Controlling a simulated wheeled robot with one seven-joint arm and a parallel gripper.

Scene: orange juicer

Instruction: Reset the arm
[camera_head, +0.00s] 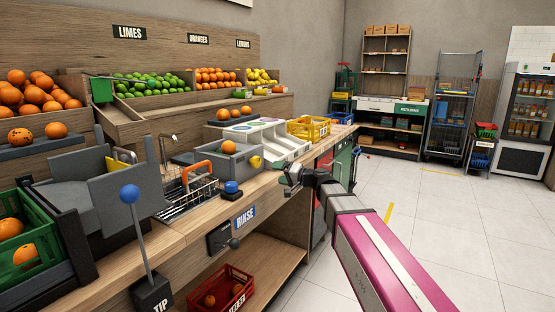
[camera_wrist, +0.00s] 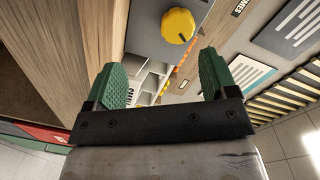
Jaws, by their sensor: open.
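My gripper (camera_head: 290,180) is at the end of my raised arm, over the aisle at the front edge of the counter (camera_head: 205,205). In the wrist view my gripper (camera_wrist: 163,75) shows two green finger pads spread wide apart with nothing between them. The fingers touch nothing that I can see. A round yellow knob (camera_wrist: 178,25) shows beyond the fingers; in the head view a yellow knob (camera_head: 256,162) is on the grey box holding an orange.
A yellow crate (camera_head: 308,128) stands farther back. A red crate (camera_head: 222,290) is below.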

